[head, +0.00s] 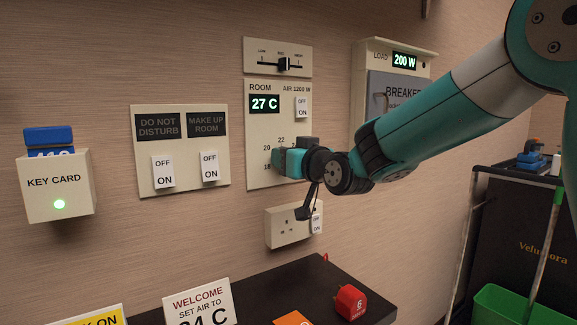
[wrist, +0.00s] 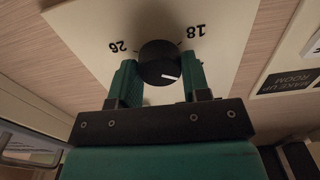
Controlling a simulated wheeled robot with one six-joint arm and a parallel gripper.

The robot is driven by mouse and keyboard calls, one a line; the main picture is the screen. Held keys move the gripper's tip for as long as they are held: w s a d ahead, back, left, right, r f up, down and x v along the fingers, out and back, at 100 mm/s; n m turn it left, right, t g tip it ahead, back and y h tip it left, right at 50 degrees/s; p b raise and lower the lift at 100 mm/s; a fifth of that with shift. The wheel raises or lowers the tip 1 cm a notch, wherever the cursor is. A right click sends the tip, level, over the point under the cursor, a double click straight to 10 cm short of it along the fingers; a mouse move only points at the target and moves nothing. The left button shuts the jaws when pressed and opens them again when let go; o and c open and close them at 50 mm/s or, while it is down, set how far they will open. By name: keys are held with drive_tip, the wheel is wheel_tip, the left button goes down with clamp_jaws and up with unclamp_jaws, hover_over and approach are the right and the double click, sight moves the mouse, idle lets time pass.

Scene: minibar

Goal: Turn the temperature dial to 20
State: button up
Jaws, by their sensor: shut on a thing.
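The temperature dial (wrist: 158,60) is a round black knob on a cream wall panel (head: 258,125). In the wrist view, which is upside down, its white mark points right and slightly down. The printed 26 and 18 show beside it; other numbers are hidden there. In the head view, 20 and 22 show left of and above my gripper (head: 288,160), which hides the knob. In the wrist view my gripper (wrist: 160,74) has one green finger on each side of the knob and is shut on it. The room display (head: 265,103) reads 27 C.
A slider (head: 284,65) is above the panel, and an air switch (head: 302,107) is on it. A socket (head: 290,226) is close below my gripper. A breaker box (head: 393,55) is behind my arm.

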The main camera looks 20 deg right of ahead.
drive_tip(key=shift+f, duration=0.15)
idle(0.3)
drive_tip(key=o, duration=0.9)
drive_tip(key=shift+s, duration=0.15)
drive_tip(key=b+v, duration=0.2)
drive_tip(key=v, duration=1.5)
drive_tip(key=shift+s+d, duration=0.1)
